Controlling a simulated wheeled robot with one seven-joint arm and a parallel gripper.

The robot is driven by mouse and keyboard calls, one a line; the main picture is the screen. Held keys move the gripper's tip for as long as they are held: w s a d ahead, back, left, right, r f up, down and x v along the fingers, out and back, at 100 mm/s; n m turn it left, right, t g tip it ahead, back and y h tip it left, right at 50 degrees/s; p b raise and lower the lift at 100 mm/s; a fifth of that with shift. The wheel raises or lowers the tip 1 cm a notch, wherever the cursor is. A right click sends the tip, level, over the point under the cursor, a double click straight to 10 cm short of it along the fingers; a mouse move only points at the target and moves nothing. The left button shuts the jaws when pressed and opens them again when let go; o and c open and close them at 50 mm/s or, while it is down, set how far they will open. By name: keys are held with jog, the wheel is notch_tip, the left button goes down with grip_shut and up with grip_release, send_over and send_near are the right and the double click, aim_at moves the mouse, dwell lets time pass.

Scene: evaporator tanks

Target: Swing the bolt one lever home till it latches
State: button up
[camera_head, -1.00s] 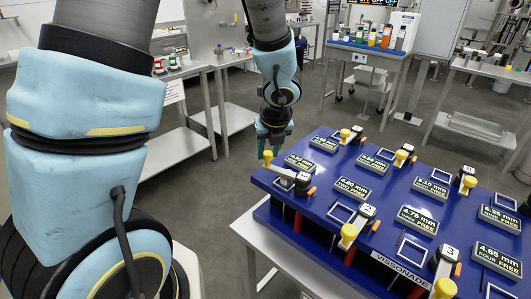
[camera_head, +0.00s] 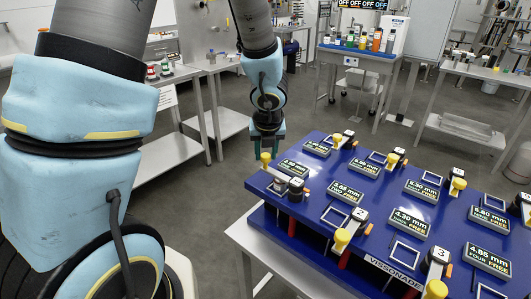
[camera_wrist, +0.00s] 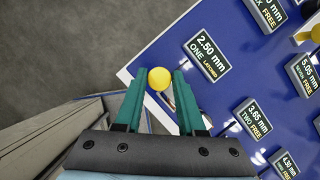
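The bolt one lever shows in the head view as a pale bar (camera_head: 277,170) running from a yellow knob (camera_head: 265,157) to the black hub marked 1 (camera_head: 296,186), at the near left corner of the blue board (camera_head: 334,258). My gripper (camera_head: 267,147) is just above the knob. In the wrist view my gripper (camera_wrist: 158,74) is open, with the yellow knob (camera_wrist: 159,78) between its fingertips and a gap on each side. Bolt one's plate (camera_wrist: 207,55) reads 2.50 mm, ONE, with a small word that looks like LATCHED. The bar is mostly hidden in the wrist view.
Other levers with yellow knobs, such as lever two (camera_head: 342,238) and lever three (camera_head: 436,289), stand on the board. Their legible plates read FREE, such as plate two (camera_head: 346,191). A grey floor (camera_wrist: 60,45) lies left of the board. Benches stand behind.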

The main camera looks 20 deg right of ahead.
jog(key=o, duration=0.4)
jog(key=shift+o, duration=0.2)
jog(key=d+p+v, duration=0.1)
jog(key=p+v, duration=0.2)
jog(key=v, duration=0.7)
jog(key=shift+s+a+r+p, duration=0.25)
jog(key=shift+a+r+p, duration=0.15)
jog(key=shift+a, duration=0.1)
jog(key=shift+f, duration=0.1)
